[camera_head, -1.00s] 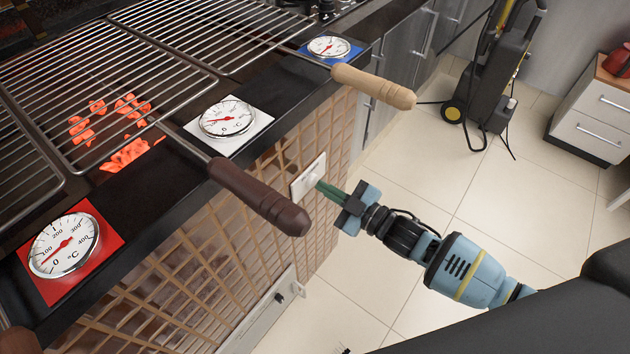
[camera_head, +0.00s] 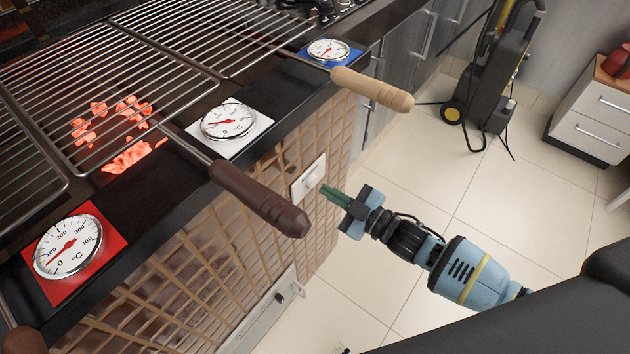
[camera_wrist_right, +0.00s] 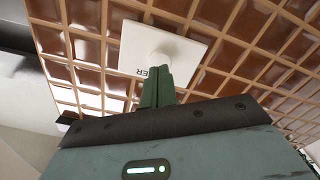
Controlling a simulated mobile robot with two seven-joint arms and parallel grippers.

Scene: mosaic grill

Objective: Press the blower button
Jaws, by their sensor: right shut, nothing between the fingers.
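In the right wrist view the plate (camera_wrist_right: 185,58) carries a round white knob (camera_wrist_right: 160,62) and lettering of which "ER" shows. My right gripper (camera_head: 326,190) is shut and empty, its green fingers pointing at the plate with a small gap in the head view. In the right wrist view the fingertips (camera_wrist_right: 157,72) overlap the knob's lower edge; contact cannot be told there. My left gripper is not in view.
Grill grates (camera_head: 110,80) lie over glowing coals. A dark handle (camera_head: 260,198) and a light wooden handle (camera_head: 372,88) jut out over the counter edge, the dark one close to the plate. Gauges line the counter. A pressure washer (camera_head: 497,75) stands behind on the open tiled floor.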

